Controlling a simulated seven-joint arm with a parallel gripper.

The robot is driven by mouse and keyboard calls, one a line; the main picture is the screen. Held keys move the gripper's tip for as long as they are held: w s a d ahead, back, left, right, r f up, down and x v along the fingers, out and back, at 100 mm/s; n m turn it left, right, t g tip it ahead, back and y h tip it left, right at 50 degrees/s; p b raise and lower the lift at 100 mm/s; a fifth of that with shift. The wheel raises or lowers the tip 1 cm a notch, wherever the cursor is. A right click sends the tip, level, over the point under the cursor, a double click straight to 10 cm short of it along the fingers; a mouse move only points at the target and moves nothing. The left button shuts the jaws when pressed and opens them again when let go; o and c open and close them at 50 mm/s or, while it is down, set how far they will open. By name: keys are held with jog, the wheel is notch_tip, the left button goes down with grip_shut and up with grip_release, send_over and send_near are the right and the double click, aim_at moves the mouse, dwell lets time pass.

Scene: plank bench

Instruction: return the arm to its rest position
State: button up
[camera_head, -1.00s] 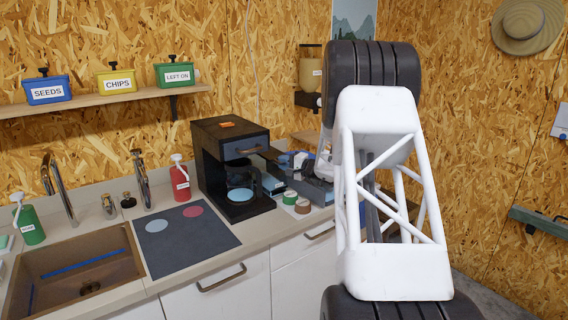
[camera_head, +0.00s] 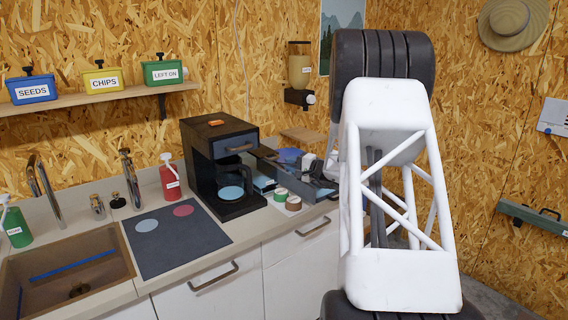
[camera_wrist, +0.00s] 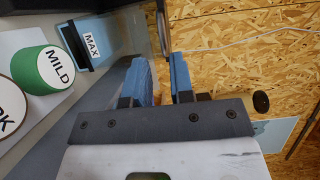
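My arm, with its white lattice link, stands upright at the right of the head view and hides much of what is behind it. My gripper (camera_wrist: 163,80) shows in the wrist view. Its two blue-padded fingers are apart with a narrow, empty gap between them, and osb wall shows beyond. In the head view I cannot make out the fingers clearly. A green tin marked MILD (camera_wrist: 48,72) and a blue container marked MAX (camera_wrist: 92,42) lie left of the fingers, apart from them.
A black coffee maker (camera_head: 212,150) stands on the counter, with a dark mat (camera_head: 172,243) and a sink (camera_head: 40,262) to its left. Green and brown tins (camera_head: 293,203) stand right of it. A shelf (camera_head: 100,97) holds labelled boxes. Floor at the right looks clear.

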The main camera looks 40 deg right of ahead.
jog(key=shift+s+d, duration=0.1)
jog(key=shift+s, duration=0.1)
dwell(0.5)
jog(key=s+a+r+n+g+y, duration=0.1)
jog(key=s+a+r+n+g, duration=0.25)
jog(key=a, duration=0.85)
jog(key=s+a+r+n+g, duration=0.15)
jog(key=s+a+g, duration=0.35)
jog(key=a, duration=0.7)
jog(key=s+a+r+n+g+y, duration=0.1)
jog(key=s+a+r+n+g, duration=0.3)
jog(key=a, duration=0.8)
jog(key=s+a+n+g+h, duration=0.1)
jog(key=s+a+h, duration=0.1)
jog(key=s+a, duration=0.45)
jog(key=s+a+g+h, duration=0.1)
jog(key=s+a, duration=0.3)
jog(key=s, duration=0.5)
jog(key=s+a+f+n+h, duration=0.2)
jog(key=s+h, duration=0.4)
jog(key=s, duration=1.1)
jog(key=shift+f+n, duration=0.65)
jog(key=shift+n, duration=0.05)
